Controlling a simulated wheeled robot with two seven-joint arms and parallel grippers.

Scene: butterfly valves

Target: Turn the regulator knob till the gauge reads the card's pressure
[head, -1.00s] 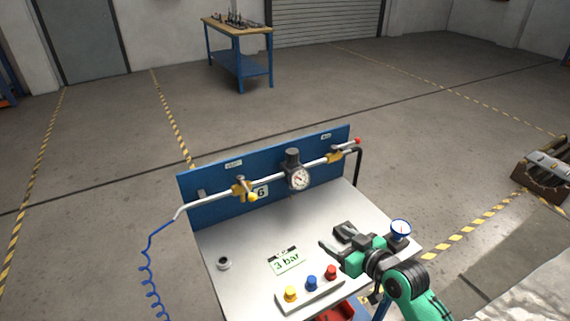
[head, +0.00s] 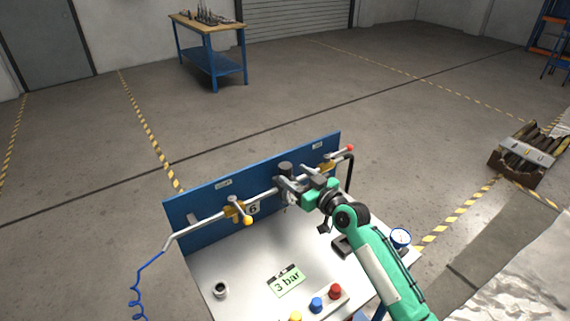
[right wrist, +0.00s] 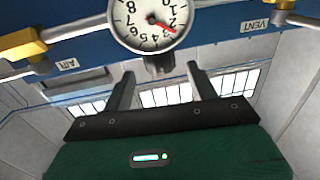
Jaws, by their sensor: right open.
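The regulator knob (head: 285,167) is a dark cylinder on the pipe along the blue panel. In the right wrist view, which is upside down, the knob (right wrist: 159,66) sits between my open fingers, near their tips, with a gap on both sides. The round white gauge (right wrist: 153,20) shows beside it, its red needle among the low numbers; I cannot read the exact value. In the head view my right gripper (head: 293,187) hides most of the gauge. The card (head: 285,281) on the bench reads 3 bar. My left gripper is not in view.
A yellow-handled valve (head: 238,211) is left of the regulator and another valve (head: 328,166) right. Red, blue and yellow buttons (head: 317,304) line the bench front. A loose blue-rimmed gauge (head: 400,238) and a small cup (head: 220,290) stand on the bench (head: 245,262).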

